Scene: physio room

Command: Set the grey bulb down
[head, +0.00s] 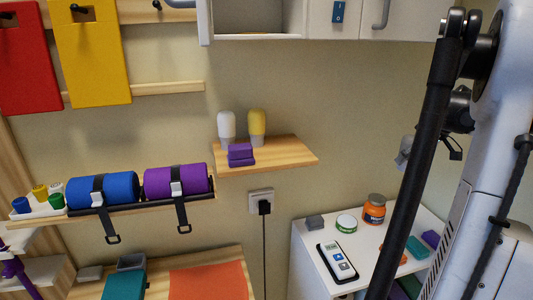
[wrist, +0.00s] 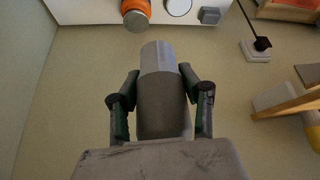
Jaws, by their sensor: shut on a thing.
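The grey bulb (wrist: 161,108) is between the two fingers of my gripper (wrist: 160,78) in the wrist view. It has a dark grey body and a lighter grey end that points away from my palm. My gripper is shut on it. In the head view a small part of the grey bulb (head: 403,151) shows beside the black bar of my arm, in the air above the white cabinet (head: 310,262). The rest of it and my fingers are mostly hidden there. A white bulb (head: 226,125) and a yellow bulb (head: 257,123) stand upright on the wooden wall shelf (head: 285,154).
A purple block (head: 240,154) lies at the shelf's front; its right part is bare. The cabinet top holds an orange jar (head: 374,210), a white-and-green tin (head: 346,223), a grey block (head: 315,223) and a remote (head: 338,262). A wall socket (head: 261,200) has a plugged-in cable.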

